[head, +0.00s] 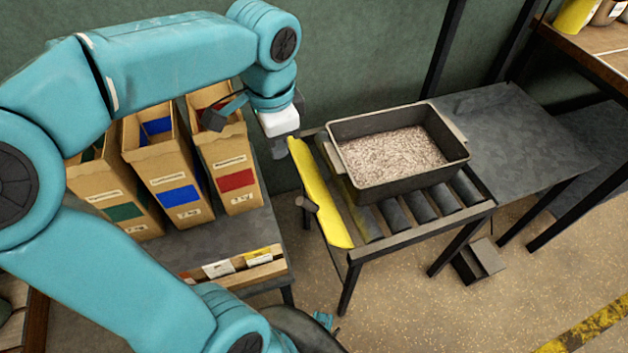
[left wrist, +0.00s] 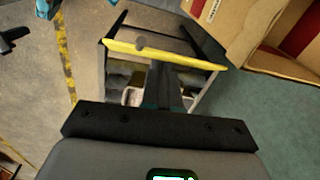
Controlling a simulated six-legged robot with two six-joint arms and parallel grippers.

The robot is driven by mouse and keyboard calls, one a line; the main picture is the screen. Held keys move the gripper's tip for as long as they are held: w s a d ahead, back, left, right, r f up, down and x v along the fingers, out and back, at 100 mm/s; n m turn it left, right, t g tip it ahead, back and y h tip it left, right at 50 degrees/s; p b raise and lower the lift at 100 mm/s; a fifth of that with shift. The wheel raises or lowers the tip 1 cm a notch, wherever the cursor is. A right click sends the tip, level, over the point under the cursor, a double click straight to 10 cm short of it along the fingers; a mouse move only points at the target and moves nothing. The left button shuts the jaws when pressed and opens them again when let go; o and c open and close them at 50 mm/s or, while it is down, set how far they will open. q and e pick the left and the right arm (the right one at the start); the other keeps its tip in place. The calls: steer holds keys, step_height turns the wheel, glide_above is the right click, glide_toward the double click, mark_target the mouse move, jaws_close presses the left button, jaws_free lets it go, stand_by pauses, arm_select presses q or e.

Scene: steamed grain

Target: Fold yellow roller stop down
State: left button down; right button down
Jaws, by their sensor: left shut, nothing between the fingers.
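The yellow roller stop (head: 322,198) stands raised along the left end of the roller table (head: 425,228). A short grey handle (head: 307,204) sticks out from its outer side. In the left wrist view the stop is a yellow bar (left wrist: 185,58) across the upper middle. My left gripper (head: 281,148) is shut and empty at the far end of the stop. In the left wrist view its fingers (left wrist: 165,82) point at the bar; I cannot tell if they touch it. My right gripper is not seen.
A dark tray of grain (head: 395,155) stands on the rollers, right of the stop. Several cardboard bins (head: 225,165) stand on a grey table at left, under my left arm. A dark grey bench (head: 530,140) adjoins the rollers at right. Open floor lies in front.

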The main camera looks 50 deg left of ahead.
arm_select(q)
steer(key=w+d+g+y+p, duration=0.1)
steer(key=w+d+g+p, duration=0.15)
steer(key=w+p, duration=0.4)
steer(key=w+d+f+m+g+y+p, duration=0.1)
steer(key=w+d+f+m+g+p, duration=0.15)
steer(key=w, duration=0.25)
steer(key=m, duration=0.1)
glide_toward(312, 203)
step_height(312, 203, down, 3)
steer(key=shift+s+a+f+y, duration=0.2)
steer(key=shift+s+f, duration=0.15)
steer(key=shift+f, duration=0.2)
steer(key=shift+s+a+f+y, duration=0.1)
steer(key=shift+s+a+f, duration=0.2)
steer(key=shift+f, duration=0.25)
steer(key=shift+s+a+f+b, duration=0.2)
steer(key=shift+s+f+b, duration=0.1)
steer(key=shift+s, duration=0.05)
